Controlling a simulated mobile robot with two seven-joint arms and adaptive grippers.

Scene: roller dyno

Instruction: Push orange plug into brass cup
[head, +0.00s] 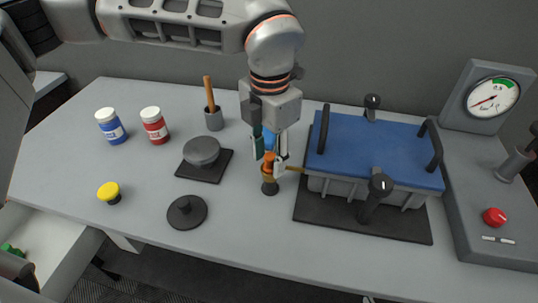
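The orange plug (269,158) is upright between the fingertips of my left gripper (269,155), which point down and look shut on it. The brass cup (268,173) is directly below, on a small dark base on the bench. The plug's lower end meets the cup's mouth in the picture; how deep it sits is hidden. A thin brass piece (295,169) sticks out to the right of the cup.
Right of the cup stands a grey box with a blue lid (370,145) and black clamps. A gauge console (487,180) is at the far right. To the left are a dark disc (188,213), a round grey weight (202,151), a yellow-topped knob (109,192) and two jars. An open drawer is lower left.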

